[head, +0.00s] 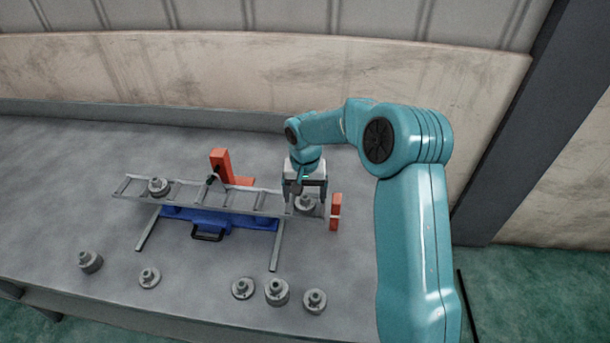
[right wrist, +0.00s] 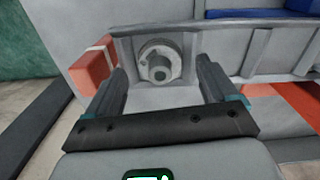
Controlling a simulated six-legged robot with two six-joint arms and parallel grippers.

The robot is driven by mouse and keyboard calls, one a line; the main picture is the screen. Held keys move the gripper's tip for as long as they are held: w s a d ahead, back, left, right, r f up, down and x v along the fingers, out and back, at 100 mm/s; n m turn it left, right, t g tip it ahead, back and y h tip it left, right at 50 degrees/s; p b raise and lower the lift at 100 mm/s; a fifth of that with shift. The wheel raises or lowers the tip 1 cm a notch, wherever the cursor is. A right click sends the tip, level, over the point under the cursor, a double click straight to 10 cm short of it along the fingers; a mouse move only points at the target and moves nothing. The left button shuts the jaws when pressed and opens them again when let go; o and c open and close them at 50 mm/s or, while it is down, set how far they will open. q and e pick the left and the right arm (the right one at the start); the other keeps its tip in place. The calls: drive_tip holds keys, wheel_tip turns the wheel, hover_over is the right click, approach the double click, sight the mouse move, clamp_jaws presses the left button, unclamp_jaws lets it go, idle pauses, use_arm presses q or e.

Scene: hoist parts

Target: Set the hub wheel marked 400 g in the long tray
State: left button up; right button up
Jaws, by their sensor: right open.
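The long tray (head: 185,199) is a grey, ladder-like rack with a row of compartments, raised above the table. A grey hub wheel (head: 305,203) sits in its right end compartment. It also shows in the right wrist view (right wrist: 159,62), between and beyond the finger ends. My right gripper (head: 306,190) is open just over this wheel, and I see no grip on it. Another hub wheel (head: 158,186) sits near the tray's left end. I cannot read any weight mark, so I cannot tell which wheel is the 400 g one. My left gripper is not in view.
Several loose hub wheels (head: 277,291) stand along the table's front. A blue case (head: 190,217) with a dark handle lies under the tray. An orange block (head: 335,212) stands at the tray's right end and an orange bracket (head: 221,162) behind it.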

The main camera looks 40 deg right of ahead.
sight(305, 197)
wheel_tip(305, 197, up, 12)
drive_tip(key=shift+b, duration=0.45)
drive_tip(key=shift+f, duration=0.1)
drive_tip(key=shift+s, duration=0.15)
